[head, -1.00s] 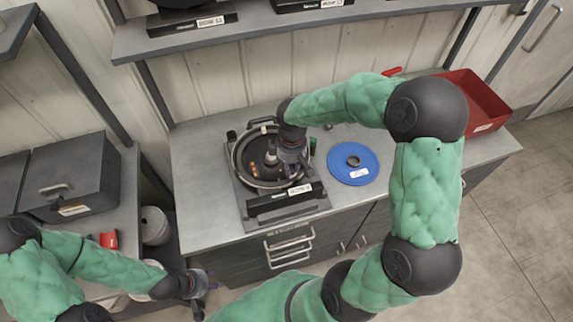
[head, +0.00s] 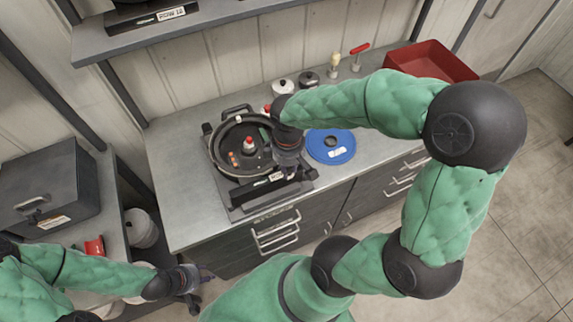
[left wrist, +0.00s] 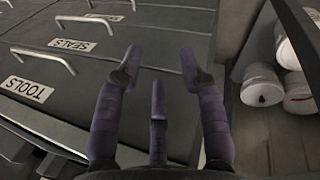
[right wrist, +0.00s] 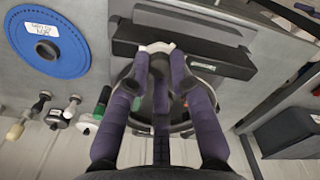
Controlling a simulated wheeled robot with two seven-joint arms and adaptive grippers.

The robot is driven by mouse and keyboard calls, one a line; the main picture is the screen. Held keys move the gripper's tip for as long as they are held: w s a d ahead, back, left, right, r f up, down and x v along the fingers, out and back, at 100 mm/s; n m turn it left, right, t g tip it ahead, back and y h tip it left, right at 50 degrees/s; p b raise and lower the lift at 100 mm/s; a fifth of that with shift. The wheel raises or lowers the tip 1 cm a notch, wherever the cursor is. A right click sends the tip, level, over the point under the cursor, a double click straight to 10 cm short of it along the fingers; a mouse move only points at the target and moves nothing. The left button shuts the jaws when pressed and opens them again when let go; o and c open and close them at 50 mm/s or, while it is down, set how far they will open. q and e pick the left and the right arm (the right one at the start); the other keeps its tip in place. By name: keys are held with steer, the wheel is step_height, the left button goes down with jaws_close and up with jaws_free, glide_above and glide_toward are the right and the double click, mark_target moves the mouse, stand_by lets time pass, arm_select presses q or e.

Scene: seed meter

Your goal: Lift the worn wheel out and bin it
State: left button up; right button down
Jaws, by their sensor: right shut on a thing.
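The seed meter (head: 228,180) is a round black housing with a grey rim on a dark base on the bench. Inside, a dark disc (head: 236,160) has several orange spots and a red-topped hub (head: 248,143). I cannot tell from its look whether this disc is the worn wheel. My right gripper (right wrist: 157,50) is shut on a small pale piece (right wrist: 155,46), mostly hidden by the fingers. It is over the meter's front right, by the black labelled bar (right wrist: 190,52). My left gripper (left wrist: 160,65) is open and empty, in front of the drawers (left wrist: 110,45).
A blue labelled disc (head: 330,146) lies flat right of the meter. A red open bin (head: 432,62) stands at the bench's back right. Jars (head: 308,79) and a red-handled tool (head: 358,56) stand along the back. A shelf (head: 200,35) overhangs the bench.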

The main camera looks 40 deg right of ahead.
steer(key=shift+r, duration=0.1)
steer(key=shift+r+p, duration=2.9)
steer(key=shift+r, duration=0.55)
